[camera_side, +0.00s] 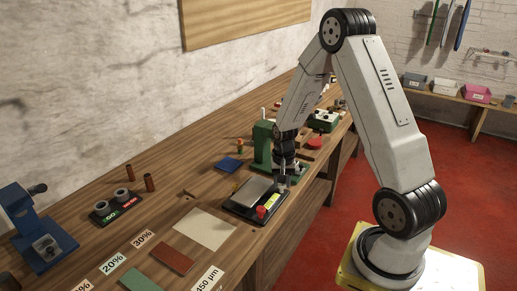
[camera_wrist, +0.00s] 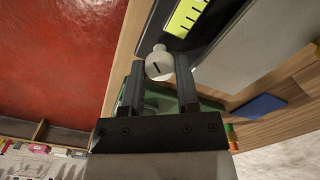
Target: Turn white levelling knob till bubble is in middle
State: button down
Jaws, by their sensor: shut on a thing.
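The white levelling knob (camera_wrist: 159,66) has a dark line on its face and sits between my fingertips in the wrist view. My gripper (camera_wrist: 158,74) is shut on it, one dark finger on each side. The yellow-green vial (camera_wrist: 184,18) with black marks lies just beyond the knob, cut off by the frame's top edge. The vial also shows small in the side view (camera_side: 271,201). I cannot make out the bubble in either view.
The device has a grey plate (camera_side: 253,190) and a red knob (camera_side: 261,212). A green stand (camera_side: 263,145) rises close behind my gripper. A blue pad (camera_side: 229,165), a beige sheet (camera_side: 205,229) and a blue machine (camera_side: 38,230) are on the wooden bench. The bench edge is close to the device.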

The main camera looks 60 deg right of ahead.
jog(key=shift+m, duration=0.6)
jog(key=shift+c, duration=1.7)
grip_release()
